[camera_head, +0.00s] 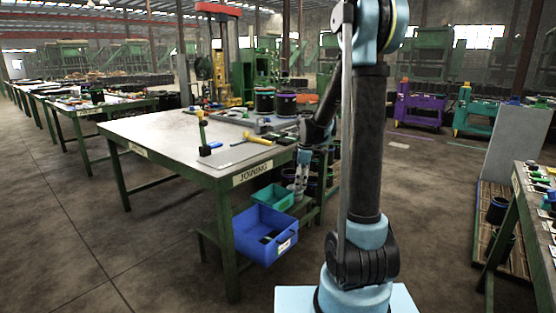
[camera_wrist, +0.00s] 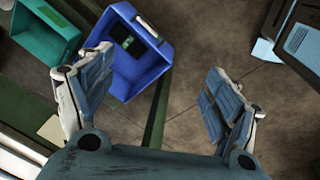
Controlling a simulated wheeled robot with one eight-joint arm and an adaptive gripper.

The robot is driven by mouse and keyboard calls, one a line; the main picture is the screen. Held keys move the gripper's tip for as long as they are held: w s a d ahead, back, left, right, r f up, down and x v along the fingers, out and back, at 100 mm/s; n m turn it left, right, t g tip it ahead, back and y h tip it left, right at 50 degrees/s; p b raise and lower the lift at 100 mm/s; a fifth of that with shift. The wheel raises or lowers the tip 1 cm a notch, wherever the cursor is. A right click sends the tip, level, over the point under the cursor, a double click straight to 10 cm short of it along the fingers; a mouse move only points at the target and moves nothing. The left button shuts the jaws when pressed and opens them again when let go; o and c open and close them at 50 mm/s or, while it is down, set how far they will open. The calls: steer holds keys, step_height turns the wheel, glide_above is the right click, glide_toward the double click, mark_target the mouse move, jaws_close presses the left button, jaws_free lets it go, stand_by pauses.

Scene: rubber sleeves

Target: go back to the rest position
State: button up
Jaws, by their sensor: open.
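My gripper (camera_wrist: 152,90) is open and empty in the wrist view, its two padded fingers spread wide. Between and beyond the fingers lie the concrete floor and a blue bin (camera_wrist: 140,62). In the head view my gripper (camera_head: 300,190) hangs fingers down at the right end of the joining table (camera_head: 160,128), close to the blue bin (camera_head: 262,235) and a green bin (camera_head: 272,197). My arm rises in front of the camera and hides part of the scene behind it.
The bins sit on a low shelf by the table legs. Another workbench (camera_head: 530,200) stands at the right. Open floor (camera_head: 70,230) lies at the left.

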steer(key=s+d+r+m, duration=0.3)
steer(key=s+m, duration=0.1)
steer(key=s, duration=0.5)
steer(key=s+d+r+m, duration=0.3)
steer(key=s+m, duration=0.1)
steer(key=s, duration=0.6)
steer(key=s+d+f+m, duration=0.2)
steer(key=s+f+m, duration=0.1)
steer(key=s, duration=0.5)
steer(key=s+d+f+m, duration=0.1)
steer(key=s+f+m, duration=0.2)
steer(key=s+m, duration=0.2)
steer(key=s, duration=0.3)
steer(key=shift+d+t+h, duration=0.35)
steer(key=shift+t+h, duration=0.05)
steer(key=shift+w+f, duration=0.25)
steer(key=shift+w, duration=0.25)
